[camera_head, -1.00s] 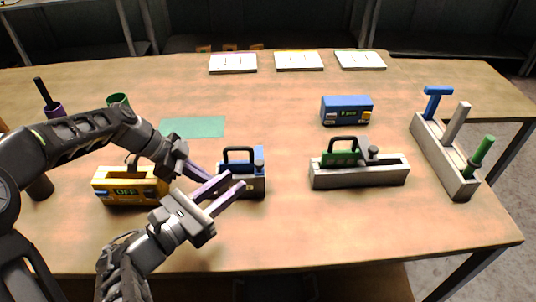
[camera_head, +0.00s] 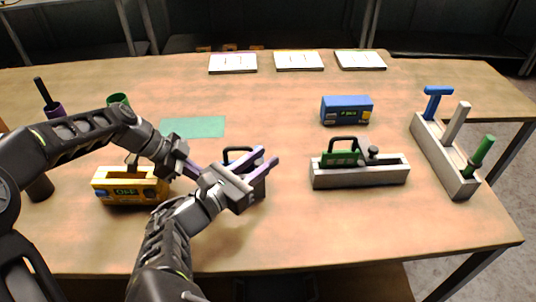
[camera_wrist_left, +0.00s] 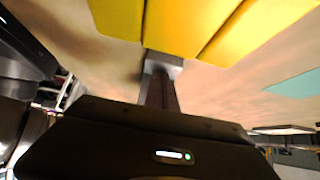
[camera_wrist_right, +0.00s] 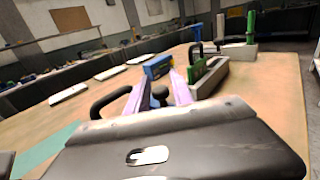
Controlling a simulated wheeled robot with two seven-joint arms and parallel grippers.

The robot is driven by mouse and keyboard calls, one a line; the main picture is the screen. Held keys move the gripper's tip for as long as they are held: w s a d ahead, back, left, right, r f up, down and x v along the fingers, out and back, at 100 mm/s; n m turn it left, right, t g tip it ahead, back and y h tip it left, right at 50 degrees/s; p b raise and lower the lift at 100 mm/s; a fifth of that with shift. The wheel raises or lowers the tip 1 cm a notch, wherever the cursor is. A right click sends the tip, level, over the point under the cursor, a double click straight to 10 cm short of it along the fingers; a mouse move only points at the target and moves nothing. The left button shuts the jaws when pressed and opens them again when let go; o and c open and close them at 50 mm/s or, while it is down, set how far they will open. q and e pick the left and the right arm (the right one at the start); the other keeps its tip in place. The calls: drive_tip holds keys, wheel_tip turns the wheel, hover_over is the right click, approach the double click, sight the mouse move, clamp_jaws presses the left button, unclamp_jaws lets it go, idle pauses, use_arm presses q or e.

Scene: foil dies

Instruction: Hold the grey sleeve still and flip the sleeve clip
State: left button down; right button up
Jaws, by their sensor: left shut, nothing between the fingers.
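A rack (camera_head: 445,155) of handled tools is far right. The front right table is clear.

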drive_tip(key=shift+x, duration=1.1)
clamp_jaws()
idle(0.7)
